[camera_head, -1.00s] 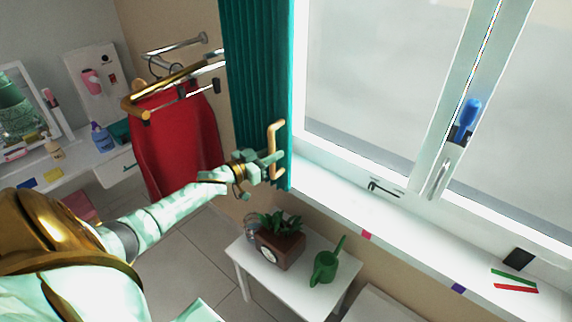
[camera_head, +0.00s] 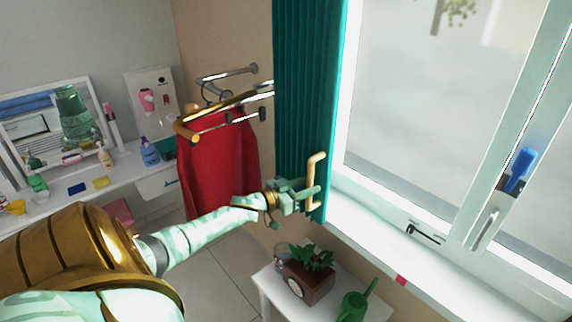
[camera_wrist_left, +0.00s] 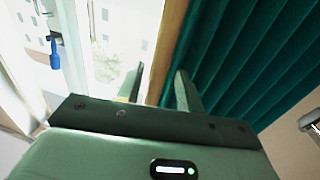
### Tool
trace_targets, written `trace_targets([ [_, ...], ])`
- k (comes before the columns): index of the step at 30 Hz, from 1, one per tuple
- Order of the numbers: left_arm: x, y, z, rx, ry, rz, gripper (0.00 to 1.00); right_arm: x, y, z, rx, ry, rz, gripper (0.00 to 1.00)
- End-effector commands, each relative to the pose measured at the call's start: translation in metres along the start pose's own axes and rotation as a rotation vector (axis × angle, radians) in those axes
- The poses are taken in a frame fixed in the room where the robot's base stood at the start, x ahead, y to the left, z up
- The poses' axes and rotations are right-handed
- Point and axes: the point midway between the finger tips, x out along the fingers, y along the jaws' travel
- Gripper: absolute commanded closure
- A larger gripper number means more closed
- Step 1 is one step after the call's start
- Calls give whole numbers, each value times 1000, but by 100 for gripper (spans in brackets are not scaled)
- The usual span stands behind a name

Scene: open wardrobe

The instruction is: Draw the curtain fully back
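The teal curtain (camera_head: 303,90) hangs in a narrow, pleated bunch at the left edge of the window; the pane (camera_head: 425,110) beside it is uncovered. A wooden handle (camera_head: 316,170) stands upright near the curtain's right edge. My left gripper (camera_head: 308,190) is at the handle's lower half, in front of the curtain. In the left wrist view, its two fingers (camera_wrist_left: 157,88) are apart, with the wooden bar running between them and space showing at the sides. The curtain (camera_wrist_left: 250,60) fills the right of that view. My right gripper is out of view.
A rail with a red garment (camera_head: 215,160) is left of the curtain. A white side table (camera_head: 270,288) with a plant box (camera_head: 308,283) and green watering can (camera_head: 355,303) stands below. The windowsill (camera_head: 380,225) extends right. A cluttered white desk (camera_head: 120,180) is at far left.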

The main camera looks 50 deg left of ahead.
Motion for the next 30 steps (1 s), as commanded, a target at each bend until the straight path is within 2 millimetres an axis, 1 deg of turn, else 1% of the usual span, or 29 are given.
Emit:
trace_targets([
  [5,-38,0,2,1,-7,1,63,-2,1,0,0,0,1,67],
  [12,-102,-1,2,0,-7,-1,63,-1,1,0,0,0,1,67],
  [15,-124,-2,2,1,-7,-2,63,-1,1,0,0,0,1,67],
  [18,-140,-2,2,0,-4,-3,63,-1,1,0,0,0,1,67],
  [22,-152,-3,1,0,-2,-3,63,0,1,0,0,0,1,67],
  [30,-156,-3,0,1,-1,-3,63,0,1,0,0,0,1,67],
])
